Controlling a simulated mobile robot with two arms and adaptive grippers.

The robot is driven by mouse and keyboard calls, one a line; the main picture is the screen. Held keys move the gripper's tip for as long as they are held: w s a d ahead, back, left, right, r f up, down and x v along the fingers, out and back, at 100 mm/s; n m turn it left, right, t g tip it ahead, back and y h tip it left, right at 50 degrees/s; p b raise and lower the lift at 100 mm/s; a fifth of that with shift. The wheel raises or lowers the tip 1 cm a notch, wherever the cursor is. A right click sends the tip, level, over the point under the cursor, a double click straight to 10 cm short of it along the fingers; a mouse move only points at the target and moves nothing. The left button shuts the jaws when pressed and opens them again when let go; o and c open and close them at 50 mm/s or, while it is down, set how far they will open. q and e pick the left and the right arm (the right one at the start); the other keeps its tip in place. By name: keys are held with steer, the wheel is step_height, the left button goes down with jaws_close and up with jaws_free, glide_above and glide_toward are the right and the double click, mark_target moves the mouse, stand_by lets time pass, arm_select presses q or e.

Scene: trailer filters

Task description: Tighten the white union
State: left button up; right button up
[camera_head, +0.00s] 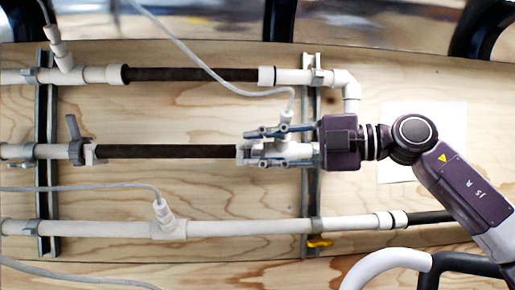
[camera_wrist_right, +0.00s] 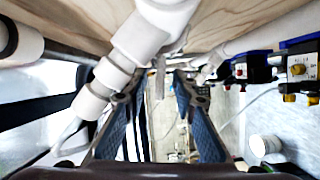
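A white union-like fitting (camera_head: 285,150) sits on the middle pipe, left of my right wrist, with a cabled white branch (camera_head: 287,117) above it. My right gripper (camera_head: 250,147) reaches left over this fitting, with one blue finger above it and one below in the head view. The fingers are apart. In the right wrist view the gripper (camera_wrist_right: 157,92) is open, with two blue-padded fingers and a visible gap. A white fitting (camera_wrist_right: 140,40) with a cable crosses near the left finger there. Contact with the union cannot be told. My left gripper is not in view.
A wooden board (camera_head: 200,200) carries the upper pipe (camera_head: 190,75) and lower pipe (camera_head: 260,226). Metal rails (camera_head: 46,130) cross them. A white elbow (camera_head: 348,85) is close above my right wrist. Loose white cables (camera_head: 190,50) hang across the board.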

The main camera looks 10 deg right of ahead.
steer(key=v, duration=1.1)
steer(key=shift+d, duration=0.2)
steer(key=shift+s, duration=0.15)
steer(key=shift+c, duration=0.2)
